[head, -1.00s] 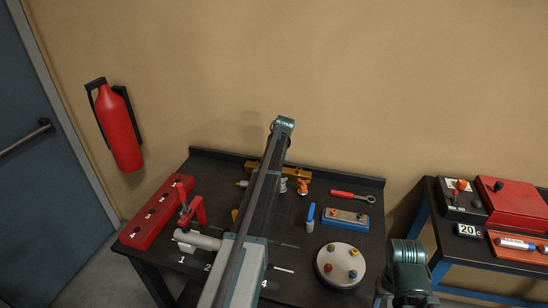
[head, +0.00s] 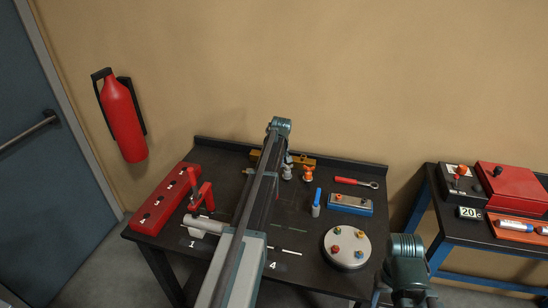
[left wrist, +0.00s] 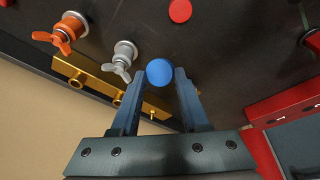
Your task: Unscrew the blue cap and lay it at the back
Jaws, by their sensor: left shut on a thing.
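The blue cap (left wrist: 160,70) shows as a round blue top in the left wrist view. The fingers of my left gripper (left wrist: 159,77) are shut on its two sides. What is under the cap is hidden, so I cannot tell whether it is still seated on anything. In the head view my left arm hides the cap and most of that gripper. A silver winged fitting (left wrist: 124,57) and an orange winged fitting (left wrist: 70,30) stand to the left of the cap in the wrist view.
A yellow bar with pegs (left wrist: 105,86) runs close to the left finger, along the table's back. The black table (head: 285,228) also holds a red block (head: 162,208), a red clamp (head: 205,196), a blue-topped marker (head: 316,199), a red-handled wrench (head: 352,182) and a round grey plate (head: 338,259).

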